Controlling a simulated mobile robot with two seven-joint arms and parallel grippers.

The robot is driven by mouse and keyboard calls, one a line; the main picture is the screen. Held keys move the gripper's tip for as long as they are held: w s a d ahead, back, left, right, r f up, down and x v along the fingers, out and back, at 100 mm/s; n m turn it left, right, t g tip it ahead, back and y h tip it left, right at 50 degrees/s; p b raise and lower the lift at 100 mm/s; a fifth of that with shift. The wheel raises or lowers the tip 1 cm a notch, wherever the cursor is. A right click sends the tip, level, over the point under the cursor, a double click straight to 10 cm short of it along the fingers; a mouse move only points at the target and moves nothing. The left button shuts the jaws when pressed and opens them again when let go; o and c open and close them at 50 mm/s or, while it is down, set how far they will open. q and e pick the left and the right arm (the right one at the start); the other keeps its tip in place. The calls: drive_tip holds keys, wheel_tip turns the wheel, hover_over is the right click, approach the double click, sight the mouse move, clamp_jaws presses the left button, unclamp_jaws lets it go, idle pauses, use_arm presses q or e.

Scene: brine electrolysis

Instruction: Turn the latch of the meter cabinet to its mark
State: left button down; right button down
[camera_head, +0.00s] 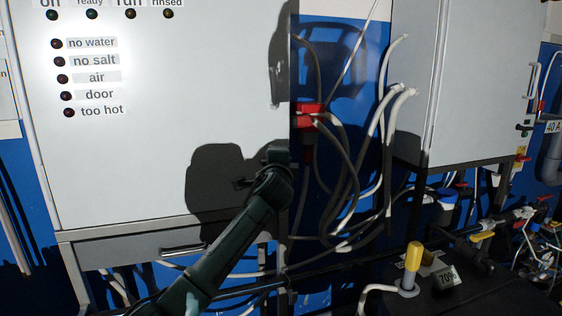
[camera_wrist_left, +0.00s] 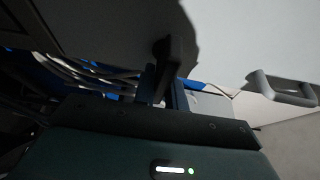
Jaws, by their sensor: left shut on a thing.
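The grey cabinet (camera_head: 180,110) with indicator lights and labels such as "no water" and "door" fills the left of the head view. My left arm (camera_head: 225,240) reaches up to the right part of its front, and the wrist hides most of the gripper there. In the left wrist view my left gripper (camera_wrist_left: 163,88) is shut on a dark latch (camera_wrist_left: 172,50) that stands out from the grey panel. The latch's mark cannot be made out. My right gripper is in neither view.
A red connector (camera_head: 308,113) and hanging cables (camera_head: 345,185) are just right of the cabinet. Another grey cabinet (camera_head: 480,80) stands further right. A drawer (camera_head: 130,262) is below the front. A yellow-topped post (camera_head: 412,258) stands on a dark surface. A pale handle (camera_wrist_left: 285,90) shows in the wrist view.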

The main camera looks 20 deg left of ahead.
use_arm(q)
drive_tip(key=c, duration=1.4)
unclamp_jaws()
drive_tip(key=shift+c, duration=0.2)
drive_tip(key=b+v, duration=0.2)
drive_tip(key=v, duration=1.1)
drive_tip(key=shift+b, duration=0.35)
drive_tip(key=shift+s, duration=0.1)
